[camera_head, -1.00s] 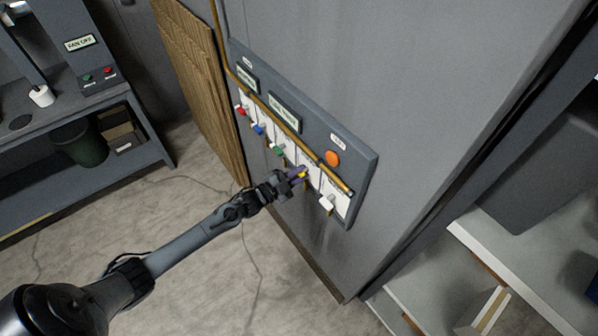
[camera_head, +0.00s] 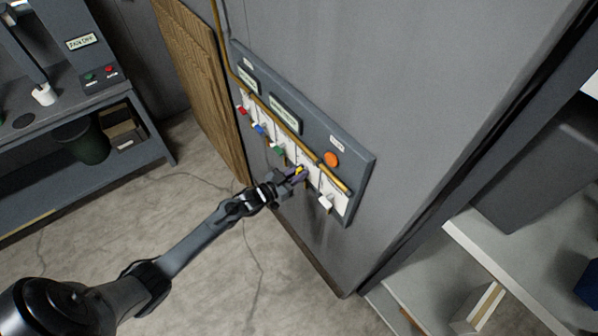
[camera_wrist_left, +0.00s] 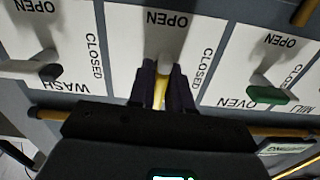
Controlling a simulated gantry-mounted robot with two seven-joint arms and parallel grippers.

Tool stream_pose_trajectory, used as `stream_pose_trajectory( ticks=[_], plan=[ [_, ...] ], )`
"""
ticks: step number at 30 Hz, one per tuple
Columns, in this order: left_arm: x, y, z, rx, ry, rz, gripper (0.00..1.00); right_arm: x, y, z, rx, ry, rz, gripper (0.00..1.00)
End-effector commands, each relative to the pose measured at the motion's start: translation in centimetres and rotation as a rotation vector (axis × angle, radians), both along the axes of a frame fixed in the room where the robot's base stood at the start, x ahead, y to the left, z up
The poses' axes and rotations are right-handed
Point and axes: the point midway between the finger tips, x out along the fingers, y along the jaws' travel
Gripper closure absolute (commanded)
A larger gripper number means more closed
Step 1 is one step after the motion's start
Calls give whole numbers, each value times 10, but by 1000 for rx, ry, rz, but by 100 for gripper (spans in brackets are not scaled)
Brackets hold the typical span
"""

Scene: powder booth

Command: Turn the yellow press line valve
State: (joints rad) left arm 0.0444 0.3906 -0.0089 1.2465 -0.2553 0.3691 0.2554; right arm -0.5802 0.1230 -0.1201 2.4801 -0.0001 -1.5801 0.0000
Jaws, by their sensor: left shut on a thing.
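The yellow valve handle (camera_head: 299,170) sits on a white placard in the row of valves on the grey wall panel (camera_head: 357,172). My left gripper (camera_head: 295,174) reaches it from the lower left and is shut on it. In the left wrist view the yellow handle (camera_wrist_left: 160,92) shows between the two dark fingers of my left gripper (camera_wrist_left: 161,88). The white placard behind it (camera_wrist_left: 125,50) reads OPEN and CLOSED, upside down or sideways; its lower part is hidden by the gripper. My right gripper is in neither view.
A green handle (camera_head: 277,150), a blue one (camera_head: 258,129) and a red one (camera_head: 242,111) lie to the left. A white handle (camera_head: 325,203) is to the right, below an orange button (camera_head: 331,160). A brass-coloured pipe crosses the panel. Shelves stand at right.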

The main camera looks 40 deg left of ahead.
Motion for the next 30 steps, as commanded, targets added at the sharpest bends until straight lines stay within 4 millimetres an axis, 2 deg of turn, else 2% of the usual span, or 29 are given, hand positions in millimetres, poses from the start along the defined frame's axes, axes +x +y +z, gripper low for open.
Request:
stream_pose_trajectory(
  ticks=[20, 21, 24, 25, 30],
  plan=[
    [0, 0, -1, -67, 20, 0, 100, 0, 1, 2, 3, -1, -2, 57],
    [0, 0, -1, -67, 20, 1, 80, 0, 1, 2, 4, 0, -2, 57],
    [0, 0, -1, -66, 20, 0, 64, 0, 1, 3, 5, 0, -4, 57],
    [0, 0, -1, -66, 20, 0, 62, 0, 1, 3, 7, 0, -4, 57],
    [0, 0, -1, -67, 18, 0, 62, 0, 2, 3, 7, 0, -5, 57]
  ],
)
